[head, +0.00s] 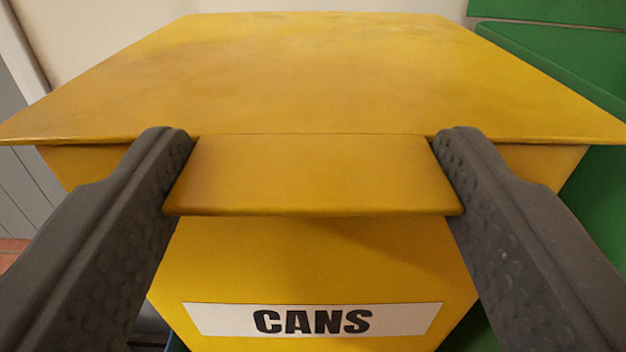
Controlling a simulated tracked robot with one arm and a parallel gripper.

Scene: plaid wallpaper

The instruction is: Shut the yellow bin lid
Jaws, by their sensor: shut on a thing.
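The yellow bin (312,260) stands straight ahead in the head view, with a white label reading CANS on its front. Its yellow lid (320,75) lies flat across the top, its front edge close above the bin's front. A yellow tab (315,175) sticks out from the lid's front edge. My gripper (315,155) is shut on this tab, with one dark finger against its left end and the other against its right end. The fingers hide parts of the bin's front sides. Any small gap under the lid is too shaded to tell.
A green bin (560,55) stands close on the right, partly behind the yellow lid. A pale wall (300,6) is behind. A grey panelled surface (22,150) is at the left, with a little reddish floor (12,250) below it.

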